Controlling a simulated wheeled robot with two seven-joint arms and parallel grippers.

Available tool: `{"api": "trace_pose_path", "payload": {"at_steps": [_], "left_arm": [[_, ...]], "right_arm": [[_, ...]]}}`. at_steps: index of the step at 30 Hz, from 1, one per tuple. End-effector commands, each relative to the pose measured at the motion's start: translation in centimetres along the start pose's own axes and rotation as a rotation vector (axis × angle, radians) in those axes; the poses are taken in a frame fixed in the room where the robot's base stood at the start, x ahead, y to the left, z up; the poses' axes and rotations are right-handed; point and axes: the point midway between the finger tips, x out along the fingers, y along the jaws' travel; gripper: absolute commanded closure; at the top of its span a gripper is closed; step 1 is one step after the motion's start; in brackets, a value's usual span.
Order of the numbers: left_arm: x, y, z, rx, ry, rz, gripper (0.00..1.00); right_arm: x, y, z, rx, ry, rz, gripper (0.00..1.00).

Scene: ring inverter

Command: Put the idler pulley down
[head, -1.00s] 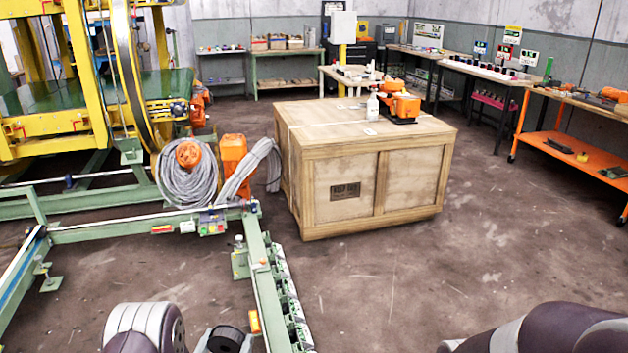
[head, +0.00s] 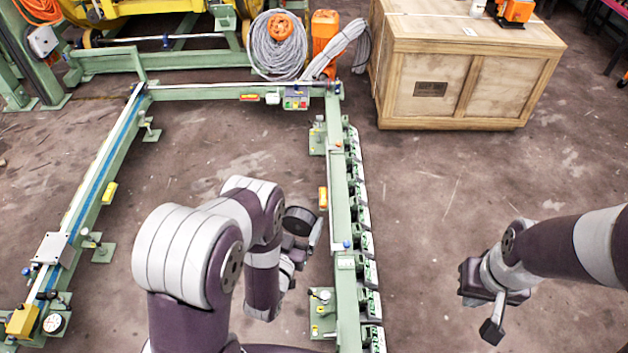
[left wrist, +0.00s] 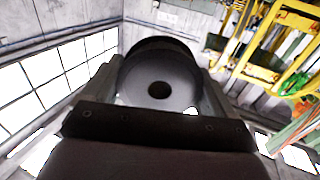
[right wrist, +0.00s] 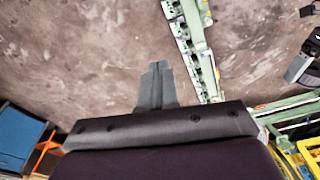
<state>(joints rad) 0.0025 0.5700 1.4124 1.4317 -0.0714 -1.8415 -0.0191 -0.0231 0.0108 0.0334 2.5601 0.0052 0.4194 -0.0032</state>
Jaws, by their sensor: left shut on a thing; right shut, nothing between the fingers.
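The idler pulley (head: 297,221) is a dark, short cylinder in the head view, just left of the green rail. In the left wrist view the pulley (left wrist: 160,85) shows its round grey face with a dark centre hole, between the two fingers. My left gripper (head: 306,232) is shut on it and holds it in the air. My right gripper (head: 491,332) is shut and empty, over bare floor at the right; its closed fingers (right wrist: 157,85) show in the right wrist view.
A green rail (head: 342,220) with several green-and-white units along its right side runs beside my left gripper. A green frame (head: 100,190) stands at the left. A wooden crate (head: 450,100) stands at the back right, with cable coils (head: 277,55) to its left. Bare floor lies between.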

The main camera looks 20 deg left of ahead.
Motion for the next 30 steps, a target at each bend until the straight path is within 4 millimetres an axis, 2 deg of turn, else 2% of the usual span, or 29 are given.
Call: {"api": "trace_pose_path", "payload": {"at_steps": [9, 14, 15, 17, 19, 20, 21, 23, 24, 27, 30], "left_arm": [[-1.6, 8.4, -5.3, 0.003, 0.005, 0.419, 0.51], [-2.2, 11.5, -7.0, 0.003, 0.002, 0.571, 0.51], [-2.3, 12.0, -7.2, 0.003, -0.001, 0.594, 0.51], [-2.4, 12.4, -7.5, 0.003, -0.002, 0.619, 0.51], [-2.5, 12.7, -7.6, 0.003, -0.003, 0.633, 0.51], [-2.5, 12.8, -7.6, 0.003, -0.003, 0.635, 0.51], [-2.5, 12.8, -7.6, 0.003, -0.003, 0.637, 0.51], [-2.5, 12.8, -7.6, 0.002, -0.003, 0.636, 0.51], [-2.5, 12.8, -7.6, 0.002, -0.003, 0.636, 0.51], [-2.5, 12.8, -7.7, 0.002, -0.002, 0.635, 0.51], [-2.5, 12.8, -7.7, 0.002, -0.002, 0.634, 0.51]], "right_arm": [[0.0, 0.0, 0.0, 0.0, 0.0, 0.0, 1.0], [0.0, 0.0, 0.0, 0.0, 0.0, 0.0, 1.0], [0.0, 0.0, 0.0, 0.0, 0.0, 0.0, 0.97], [0.0, -0.2, 0.0, -0.007, 0.0, -0.001, 0.77], [0.3, -1.3, 0.3, -0.054, -0.015, -0.006, 0.54], [0.6, -2.1, 0.1, -0.09, -0.023, -0.01, 0.45], [0.7, -3.8, -1.1, -0.148, -0.012, -0.017, 0.34], [0.6, -6.7, -3.4, -0.241, 0.005, -0.032, 0.34], [0.4, -9.0, -5.0, -0.313, 0.014, -0.044, 0.34], [-0.4, -14.8, -8.2, -0.503, 0.03, -0.071, 0.34], [-1.8, -19.8, -10.3, -0.671, 0.042, -0.097, 0.34]]}}
